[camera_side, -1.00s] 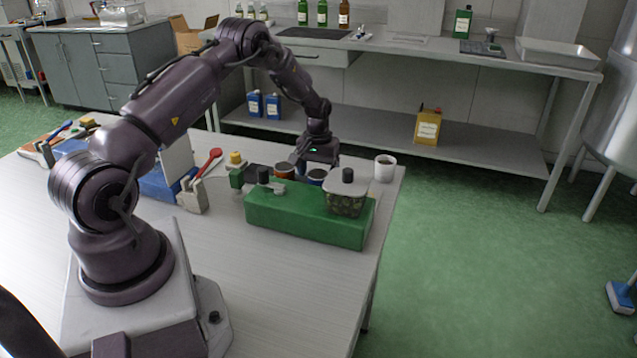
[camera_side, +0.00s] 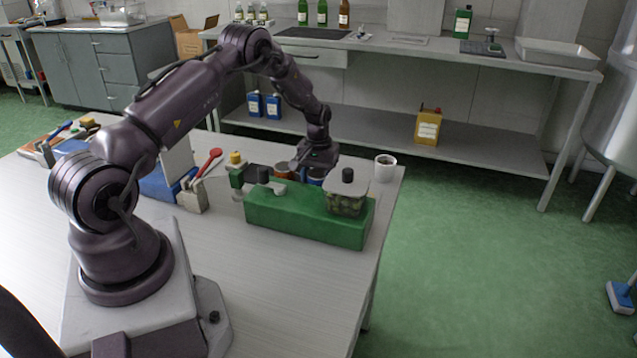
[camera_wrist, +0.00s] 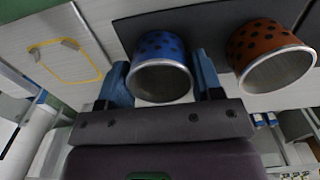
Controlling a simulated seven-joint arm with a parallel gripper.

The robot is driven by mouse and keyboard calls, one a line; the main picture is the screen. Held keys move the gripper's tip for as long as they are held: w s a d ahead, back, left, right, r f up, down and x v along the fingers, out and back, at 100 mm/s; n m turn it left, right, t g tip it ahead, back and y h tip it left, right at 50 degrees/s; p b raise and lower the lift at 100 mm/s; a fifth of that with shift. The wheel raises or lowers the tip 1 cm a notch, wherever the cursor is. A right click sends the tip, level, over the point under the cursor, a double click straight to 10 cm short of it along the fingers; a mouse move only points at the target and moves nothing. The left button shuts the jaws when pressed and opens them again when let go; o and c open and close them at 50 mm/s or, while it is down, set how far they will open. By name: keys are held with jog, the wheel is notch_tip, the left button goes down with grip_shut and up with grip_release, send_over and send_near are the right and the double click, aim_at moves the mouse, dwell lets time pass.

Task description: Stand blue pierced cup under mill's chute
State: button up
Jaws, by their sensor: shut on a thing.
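The blue pierced cup (camera_wrist: 161,66) has dark spots and a pale metal rim. In the wrist view it sits between the two blue fingers of my gripper (camera_wrist: 160,88), which are shut on its sides. In the side view the cup (camera_side: 316,177) shows only in part, behind the mill and below my gripper (camera_side: 313,170). The mill (camera_side: 305,218) is a long green box on the table with a clear hopper (camera_side: 346,203) at its right end.
An orange pierced cup (camera_wrist: 268,56) stands close to the right of the blue one in the wrist view. A white cup (camera_side: 385,167) stands near the table's far right corner. A holder with a red spoon (camera_side: 207,164) is left of the mill. The table front is clear.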

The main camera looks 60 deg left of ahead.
jog(key=shift+r, duration=0.1)
notch_tip(320, 180, up, 6)
jog(key=shift+r, duration=0.2)
dwell(0.6)
